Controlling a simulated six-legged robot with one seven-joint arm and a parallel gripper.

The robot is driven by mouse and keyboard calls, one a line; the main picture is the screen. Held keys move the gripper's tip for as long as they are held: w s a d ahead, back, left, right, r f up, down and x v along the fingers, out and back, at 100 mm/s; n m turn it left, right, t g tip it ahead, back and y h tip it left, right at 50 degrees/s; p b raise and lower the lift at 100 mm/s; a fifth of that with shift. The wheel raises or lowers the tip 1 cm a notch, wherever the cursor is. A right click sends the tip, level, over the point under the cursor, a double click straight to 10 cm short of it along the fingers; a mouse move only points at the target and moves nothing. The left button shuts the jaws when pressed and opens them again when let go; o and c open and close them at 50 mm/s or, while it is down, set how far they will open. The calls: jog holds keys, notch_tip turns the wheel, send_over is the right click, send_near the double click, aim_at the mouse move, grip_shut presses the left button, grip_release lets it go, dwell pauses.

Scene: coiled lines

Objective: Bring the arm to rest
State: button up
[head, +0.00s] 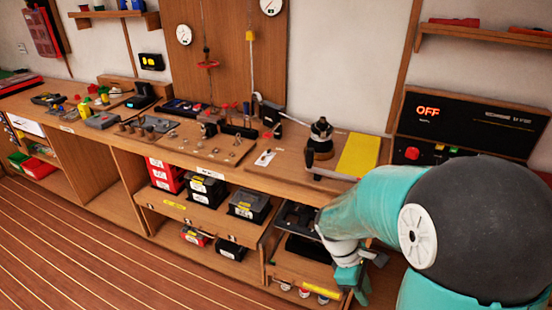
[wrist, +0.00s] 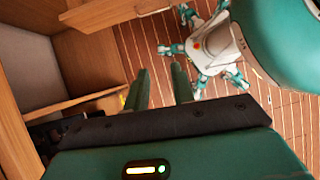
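My arm is teal with a large dark round joint and fills the right side of the head view. It bends down in front of the wooden workbench (head: 110,133). My gripper (head: 358,285) hangs low there, beside the open lower compartments. In the wrist view my gripper (wrist: 160,72) has its two green fingers apart with nothing between them. My own white and teal body and legs show beyond the fingers, over the floor.
A dark bin (head: 296,218) sits in the compartment left of my gripper. A yellow pad (head: 358,155) and a black-topped device (head: 320,140) stand on the bench above. A panel reading OFF (head: 470,122) is at right. The plank floor (head: 90,255) is clear at left.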

jog(key=s+a+r+m+t+y, duration=0.1)
jog(key=s+r+m+t, duration=0.1)
jog(key=r, duration=0.4)
jog(key=s+a+r+m+t+y, duration=0.2)
jog(key=s+r+m+t, duration=0.1)
jog(key=r+m, duration=0.3)
jog(key=s+a+r+m+t+y, duration=0.2)
jog(key=s+r+m+t, duration=0.1)
jog(key=r, duration=0.5)
jog(key=shift+m+t, duration=0.5)
jog(key=shift+m, duration=0.4)
